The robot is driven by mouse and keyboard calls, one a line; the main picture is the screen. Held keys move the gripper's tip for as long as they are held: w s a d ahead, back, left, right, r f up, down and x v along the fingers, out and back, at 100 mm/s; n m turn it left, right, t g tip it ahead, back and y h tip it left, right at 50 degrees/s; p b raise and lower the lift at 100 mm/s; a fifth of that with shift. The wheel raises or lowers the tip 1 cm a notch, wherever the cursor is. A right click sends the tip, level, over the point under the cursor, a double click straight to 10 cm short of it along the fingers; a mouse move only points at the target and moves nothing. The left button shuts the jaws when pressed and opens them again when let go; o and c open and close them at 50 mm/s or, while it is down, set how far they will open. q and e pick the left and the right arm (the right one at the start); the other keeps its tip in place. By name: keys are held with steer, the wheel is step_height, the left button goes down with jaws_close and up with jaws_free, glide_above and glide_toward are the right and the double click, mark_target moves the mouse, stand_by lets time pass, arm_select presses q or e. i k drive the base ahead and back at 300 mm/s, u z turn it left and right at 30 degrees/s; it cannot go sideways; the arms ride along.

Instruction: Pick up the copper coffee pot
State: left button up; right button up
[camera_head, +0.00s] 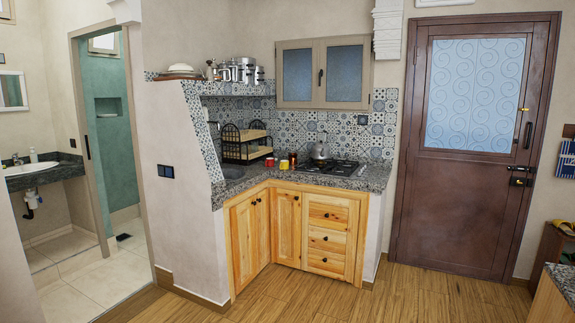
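A small dark amber or copper-coloured vessel (293,159) stands on the granite counter (345,182), left of the gas hob. It is too small and far to tell whether it is the copper coffee pot. A silver kettle (320,150) stands at the back left of the hob (338,167). A red mug (269,162) and a yellow mug (284,165) stand left of the amber vessel. Neither of my grippers is in view.
A black two-tier rack (246,146) stands in the counter's corner. Wooden cabinets (328,232) stand under the counter. The wooden floor (350,305) before them is clear. Another counter (562,280) juts in at lower right. A brown door (468,190) is shut.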

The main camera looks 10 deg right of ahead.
mark_target(292, 159)
steer(key=z, duration=0.1)
steer(key=i, duration=0.9)
steer(key=z, duration=0.5)
steer(key=i, duration=4.6)
steer(key=u, duration=0.1)
